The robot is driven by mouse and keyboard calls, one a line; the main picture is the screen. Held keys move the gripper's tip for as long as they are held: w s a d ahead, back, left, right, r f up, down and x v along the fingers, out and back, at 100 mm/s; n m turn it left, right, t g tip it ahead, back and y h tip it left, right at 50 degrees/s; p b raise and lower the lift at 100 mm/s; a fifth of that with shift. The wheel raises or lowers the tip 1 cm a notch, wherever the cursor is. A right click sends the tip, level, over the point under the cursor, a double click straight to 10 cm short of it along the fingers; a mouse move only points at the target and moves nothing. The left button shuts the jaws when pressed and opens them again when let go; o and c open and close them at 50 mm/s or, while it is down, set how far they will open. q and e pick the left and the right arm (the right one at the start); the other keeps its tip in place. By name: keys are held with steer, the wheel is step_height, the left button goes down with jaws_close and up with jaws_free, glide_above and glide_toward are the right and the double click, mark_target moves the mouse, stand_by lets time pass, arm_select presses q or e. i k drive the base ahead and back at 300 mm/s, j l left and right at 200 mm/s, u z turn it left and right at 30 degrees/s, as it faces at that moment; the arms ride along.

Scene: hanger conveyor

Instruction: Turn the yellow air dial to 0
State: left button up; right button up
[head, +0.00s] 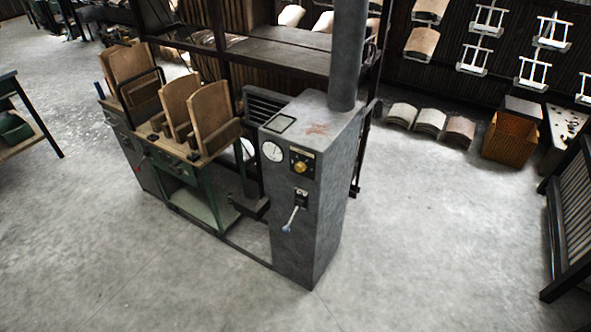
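The yellow air dial (300,167) is a small round knob on a black plate (302,157). The plate is on the front face of a tall grey metal cabinet (322,205) in the middle of the head view. The numbers around the dial are too small to read, so its setting cannot be told. A white round gauge (272,151) sits to the left of the dial. Neither of my grippers is in view.
A workbench (190,153) with curved wooden pieces stands left of the cabinet. A dark slatted frame (572,220) stands at the right edge. A wooden crate (511,137) and curved panels (430,121) are at the back right. The grey floor before the cabinet is clear.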

mark_target(300, 167)
steer(key=i+j, duration=0.15)
steer(key=j, duration=0.2)
steer(key=i+j, duration=0.2)
steer(key=j, duration=0.15)
steer(key=i+j, duration=0.15)
steer(key=j, duration=0.2)
steer(key=i+j, duration=0.2)
steer(key=j, duration=0.15)
steer(key=i+j, duration=0.15)
steer(key=j, duration=0.25)
